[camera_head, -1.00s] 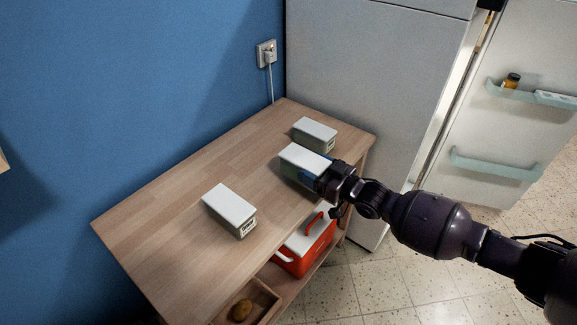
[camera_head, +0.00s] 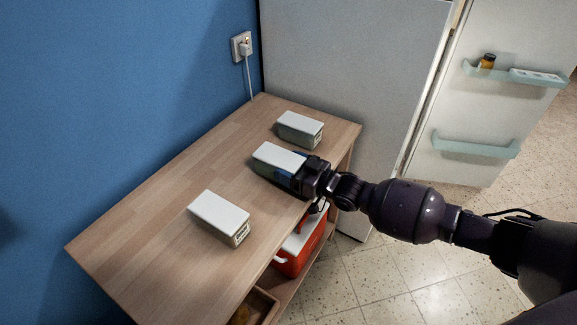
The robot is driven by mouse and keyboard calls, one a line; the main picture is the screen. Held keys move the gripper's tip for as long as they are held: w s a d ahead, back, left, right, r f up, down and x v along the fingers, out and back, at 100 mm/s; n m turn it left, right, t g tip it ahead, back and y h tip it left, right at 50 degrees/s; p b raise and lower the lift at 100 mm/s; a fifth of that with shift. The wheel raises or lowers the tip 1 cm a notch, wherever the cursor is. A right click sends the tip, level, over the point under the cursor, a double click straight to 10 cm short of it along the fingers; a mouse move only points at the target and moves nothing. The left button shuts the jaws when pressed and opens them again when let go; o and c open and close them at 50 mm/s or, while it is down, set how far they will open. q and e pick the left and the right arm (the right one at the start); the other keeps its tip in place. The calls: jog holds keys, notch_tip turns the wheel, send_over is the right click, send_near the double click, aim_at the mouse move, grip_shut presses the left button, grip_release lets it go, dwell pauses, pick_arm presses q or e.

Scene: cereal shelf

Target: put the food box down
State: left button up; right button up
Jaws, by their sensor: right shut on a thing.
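The food box (camera_head: 278,158), with a white lid and darker sides, is at the right gripper on the wooden table's right half. My right gripper (camera_head: 305,176) comes in from the right and is shut on the box's near right end. The box looks level and at or just above the tabletop; I cannot tell whether it touches. The wooden table (camera_head: 160,215) stands against the blue wall. My left gripper is not in view.
A similar lidded box (camera_head: 300,129) stands behind the held one, and another (camera_head: 219,216) stands nearer, to the left. A red cooler (camera_head: 300,250) is on the shelf below. An open fridge door (camera_head: 490,120) is at right. The table's left part is clear.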

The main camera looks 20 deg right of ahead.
jog(key=shift+f, duration=0.15)
jog(key=o, duration=1.1)
jog(key=shift+r, duration=0.2)
jog(key=p+v, duration=0.2)
jog(key=v, duration=1)
jog(key=s+a+f+m+g+h, duration=0.1)
jog(key=s+a+f+m+h, duration=0.2)
jog(key=s, duration=0.6)
jog(key=s+a+f+m+h, duration=0.15)
jog(key=s+f+h, duration=0.35)
jog(key=s, duration=0.5)
jog(key=s+d+g+h, duration=0.1)
jog(key=s, duration=0.2)
jog(key=s+d+f+m+g+h, duration=0.1)
jog(key=s, duration=0.2)
jog(key=s+d+h, duration=0.1)
jog(key=s+d, duration=0.1)
jog(key=s, duration=0.1)
jog(key=shift+s+f+m+g, duration=0.2)
jog(key=shift+f+m+g, duration=0.15)
jog(key=shift+f+g, duration=0.05)
